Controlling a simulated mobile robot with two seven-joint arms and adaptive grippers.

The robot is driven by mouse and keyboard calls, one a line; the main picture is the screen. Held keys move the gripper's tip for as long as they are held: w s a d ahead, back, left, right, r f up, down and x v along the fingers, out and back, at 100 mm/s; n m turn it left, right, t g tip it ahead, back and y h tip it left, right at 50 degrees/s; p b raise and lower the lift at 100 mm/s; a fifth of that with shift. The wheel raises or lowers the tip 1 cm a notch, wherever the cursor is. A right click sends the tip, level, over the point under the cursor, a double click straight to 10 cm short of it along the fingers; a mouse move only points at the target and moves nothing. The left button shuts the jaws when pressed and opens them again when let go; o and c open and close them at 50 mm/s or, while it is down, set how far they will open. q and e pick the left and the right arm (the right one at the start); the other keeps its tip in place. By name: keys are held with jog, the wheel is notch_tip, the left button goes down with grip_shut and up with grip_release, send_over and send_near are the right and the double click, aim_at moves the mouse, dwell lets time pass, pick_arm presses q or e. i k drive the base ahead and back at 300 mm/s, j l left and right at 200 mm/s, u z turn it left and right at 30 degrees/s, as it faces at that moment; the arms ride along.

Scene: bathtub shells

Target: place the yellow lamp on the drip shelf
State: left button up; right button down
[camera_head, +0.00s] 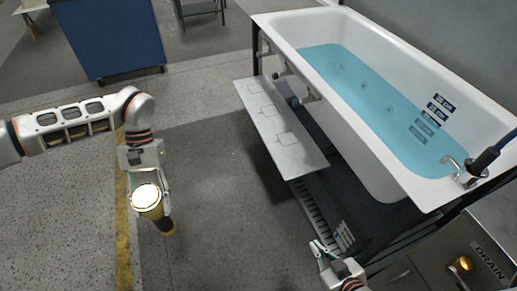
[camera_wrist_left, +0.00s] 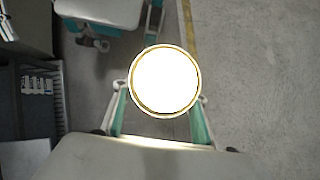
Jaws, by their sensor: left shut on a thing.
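The yellow lamp (camera_head: 147,198) has a round, bright white face and a yellow body. My left gripper (camera_head: 148,187) is shut on it and holds it over the floor, left of the shelf and apart from it. In the left wrist view the lamp's glowing face (camera_wrist_left: 165,81) sits between the green-sided fingers of my left gripper (camera_wrist_left: 162,98) and hides part of them. The drip shelf (camera_head: 284,138) is a pale, flat board with several square outlines, along the tub's near side; it looks empty. My right gripper (camera_head: 320,250) is low at the bottom; its opening is unclear.
A white bathtub (camera_head: 395,170) with blue water stands on a dark frame behind the shelf. A tap (camera_head: 465,172) is at its right end. A drain cabinet (camera_head: 470,250) is at lower right. A blue cabinet (camera_head: 108,40) stands at the back left. The floor between lamp and shelf is clear.

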aim_at(298, 163)
jog(key=i+z, duration=0.6)
jog(key=z, duration=0.2)
jog(key=i+j+z, duration=0.15)
jog(key=i+z, duration=0.25)
jog(key=k, duration=0.1)
